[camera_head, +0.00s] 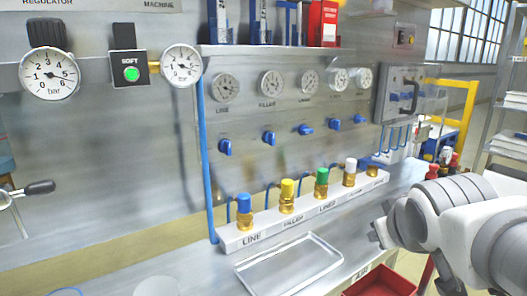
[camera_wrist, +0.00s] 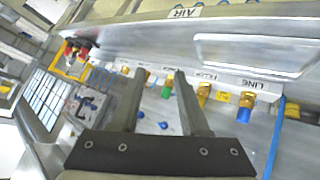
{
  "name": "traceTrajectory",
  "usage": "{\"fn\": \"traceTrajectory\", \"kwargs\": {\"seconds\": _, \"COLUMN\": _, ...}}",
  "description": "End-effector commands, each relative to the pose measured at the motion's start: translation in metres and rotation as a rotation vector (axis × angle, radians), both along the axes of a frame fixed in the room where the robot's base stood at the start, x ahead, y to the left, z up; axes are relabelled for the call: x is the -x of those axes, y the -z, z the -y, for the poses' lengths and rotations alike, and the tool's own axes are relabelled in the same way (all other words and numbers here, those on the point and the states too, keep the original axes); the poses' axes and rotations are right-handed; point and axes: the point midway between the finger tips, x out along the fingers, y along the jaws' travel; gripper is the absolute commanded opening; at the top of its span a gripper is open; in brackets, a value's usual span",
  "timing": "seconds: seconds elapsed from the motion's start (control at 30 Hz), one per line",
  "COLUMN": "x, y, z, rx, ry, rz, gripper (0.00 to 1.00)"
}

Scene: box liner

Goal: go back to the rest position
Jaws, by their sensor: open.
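My gripper (camera_head: 377,234) is at the right of the head view, at the end of my white and grey arm, in front of the bench's right part. In the wrist view my gripper (camera_wrist: 160,72) shows two dark fingers standing apart with nothing between them. The gripper is open and empty. Behind the fingers, coloured fittings on the white strip show in the wrist view. In the head view the fingers are small and partly hidden by my wrist.
A white strip (camera_head: 237,236) carries several brass fittings with coloured caps. A silver tray (camera_head: 290,262) lies in front of it. A red bin (camera_head: 382,284) is at the lower edge, below my arm. Gauges and blue valves (camera_head: 269,138) line the wall panel.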

Motion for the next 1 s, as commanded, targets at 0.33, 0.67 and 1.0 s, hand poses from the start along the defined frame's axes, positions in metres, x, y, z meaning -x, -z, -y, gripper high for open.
{"fn": "traceTrajectory", "kwargs": {"seconds": 0.33, "x": 0.113, "y": 0.034, "z": -0.069, "rx": -0.319, "ry": 0.096, "rz": -0.324, "gripper": 0.45}}
{"fn": "traceTrajectory", "kwargs": {"seconds": 0.67, "x": 0.112, "y": -0.043, "z": -0.068, "rx": -0.315, "ry": 0.096, "rz": -0.323, "gripper": 0.45}}
{"fn": "traceTrajectory", "kwargs": {"seconds": 1.0, "x": 0.112, "y": -0.112, "z": -0.068, "rx": -0.314, "ry": 0.095, "rz": -0.322, "gripper": 0.45}}
